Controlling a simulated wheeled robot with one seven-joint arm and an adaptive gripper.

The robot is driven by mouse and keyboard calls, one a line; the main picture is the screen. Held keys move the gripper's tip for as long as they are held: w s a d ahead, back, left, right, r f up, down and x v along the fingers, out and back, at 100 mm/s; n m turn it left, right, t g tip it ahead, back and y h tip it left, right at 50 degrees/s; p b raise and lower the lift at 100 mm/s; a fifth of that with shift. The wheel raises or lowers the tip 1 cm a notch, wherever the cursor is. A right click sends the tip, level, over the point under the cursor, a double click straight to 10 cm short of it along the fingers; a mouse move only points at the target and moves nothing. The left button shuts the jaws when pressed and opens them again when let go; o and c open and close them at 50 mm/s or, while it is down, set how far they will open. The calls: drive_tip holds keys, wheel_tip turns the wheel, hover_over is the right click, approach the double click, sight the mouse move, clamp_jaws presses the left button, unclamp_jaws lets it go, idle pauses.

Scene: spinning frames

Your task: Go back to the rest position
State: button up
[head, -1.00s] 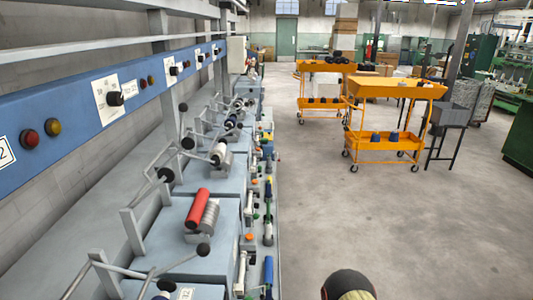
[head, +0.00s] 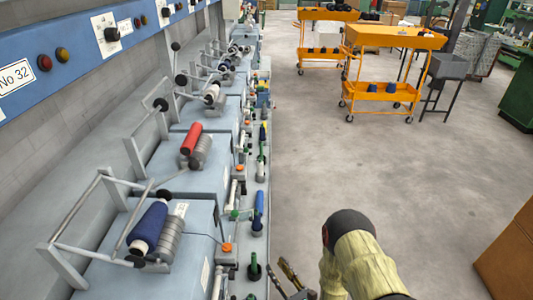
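My arm, in a beige cover with a black joint, rises at the bottom of the head view, right of the spinning frame (head: 209,188). What looks like part of my gripper (head: 290,277) shows low beside the arm, dark and thin, over the edge between the machine and the floor. It is partly cut off by the bottom edge, and I cannot tell whether it is open or shut. I see nothing clearly held in it. A dark blue bobbin (head: 149,226) and a red bobbin (head: 191,138) rest on grey rollers of the frame.
A row of spindles with coloured tubes, one of them blue (head: 258,206), runs along the machine's front. An orange cart (head: 385,92) and a second orange cart (head: 325,52) stand further back. A brown box (head: 511,255) is at the lower right. The grey floor between is clear.

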drive_tip(key=s+a+r+n+g+y, duration=0.1)
drive_tip(key=a+r+n+g+y, duration=0.35)
drive_tip(key=r, duration=0.45)
drive_tip(key=s+a+r+n+g+y, duration=0.1)
drive_tip(key=a+r+n+g+y, duration=0.25)
drive_tip(key=a+r+n, duration=0.35)
drive_tip(key=s+r+n+g+h, duration=0.2)
drive_tip(key=s+r+n+g, duration=0.7)
drive_tip(key=s+r, duration=0.25)
drive_tip(key=s+d+r+n+h, duration=0.1)
drive_tip(key=s+d+n+h, duration=0.6)
drive_tip(key=s+d, duration=0.2)
drive_tip(key=d+r+n+t+h, duration=0.2)
drive_tip(key=d+r+t+h, duration=0.1)
drive_tip(key=d, duration=0.6)
drive_tip(key=d+r+n+t+h, duration=0.2)
drive_tip(key=d+r+h, duration=0.3)
drive_tip(key=d, duration=0.3)
drive_tip(key=shift+w+d+t, duration=0.2)
drive_tip(key=shift+d+t, duration=0.15)
drive_tip(key=shift+t, duration=0.55)
